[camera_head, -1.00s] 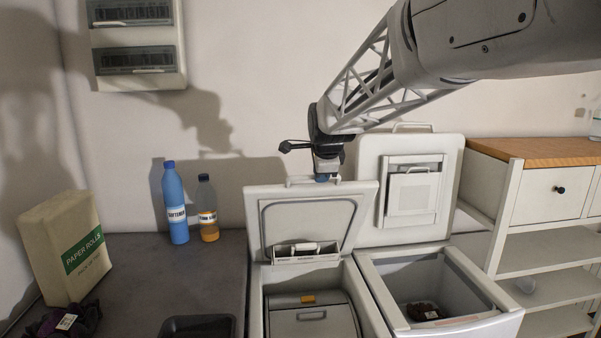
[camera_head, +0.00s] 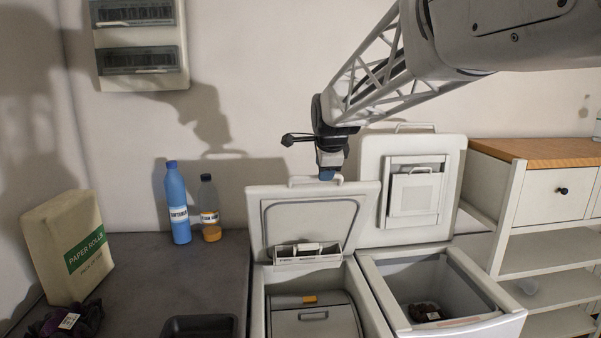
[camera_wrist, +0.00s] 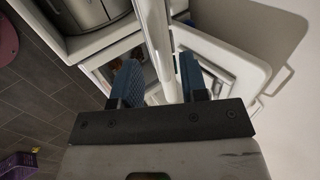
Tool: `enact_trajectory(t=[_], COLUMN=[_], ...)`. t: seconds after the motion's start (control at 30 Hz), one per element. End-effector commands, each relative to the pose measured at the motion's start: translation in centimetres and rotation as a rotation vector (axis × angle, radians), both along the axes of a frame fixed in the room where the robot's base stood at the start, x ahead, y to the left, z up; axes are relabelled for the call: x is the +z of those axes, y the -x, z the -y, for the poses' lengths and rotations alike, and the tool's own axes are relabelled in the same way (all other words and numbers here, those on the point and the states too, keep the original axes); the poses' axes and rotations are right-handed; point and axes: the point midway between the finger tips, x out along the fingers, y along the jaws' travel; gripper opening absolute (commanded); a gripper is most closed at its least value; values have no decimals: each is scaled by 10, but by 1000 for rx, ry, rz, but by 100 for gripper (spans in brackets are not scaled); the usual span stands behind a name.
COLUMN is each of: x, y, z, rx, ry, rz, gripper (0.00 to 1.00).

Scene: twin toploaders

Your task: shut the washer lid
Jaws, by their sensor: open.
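Two top-loading machines stand side by side with both lids raised. The left lid (camera_head: 315,222) is pale, with a small dispenser tray inside, above the left machine (camera_head: 257,305) with its grey inner cover (camera_head: 313,318). The right lid (camera_head: 452,190) stands upright behind the right machine (camera_head: 480,285), which holds something dark. Which one is the washer is not marked. My gripper (camera_head: 328,175) points down at the left lid's top edge, beside its handle (camera_head: 302,181). In the wrist view its blue fingers (camera_wrist: 158,78) are apart, with a white edge (camera_wrist: 160,35) between them; contact cannot be told.
A blue bottle (camera_head: 177,205), an amber bottle (camera_head: 210,220), a paper-rolls pack (camera_head: 65,245), a dark tray (camera_head: 200,326) and dark cloth (camera_head: 70,325) occupy the left counter. A wood-topped shelf unit (camera_head: 540,150) stands right. A wall box (camera_head: 140,45) hangs upper left.

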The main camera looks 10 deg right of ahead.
Motion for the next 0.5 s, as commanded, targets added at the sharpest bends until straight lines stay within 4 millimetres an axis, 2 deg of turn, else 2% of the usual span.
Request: enact_trajectory(t=[0.3, 0.5], x=[33, 43], y=[22, 29], z=[0, 0], rx=[0, 0], ry=[0, 0], rz=[2, 0], gripper=[40, 40])
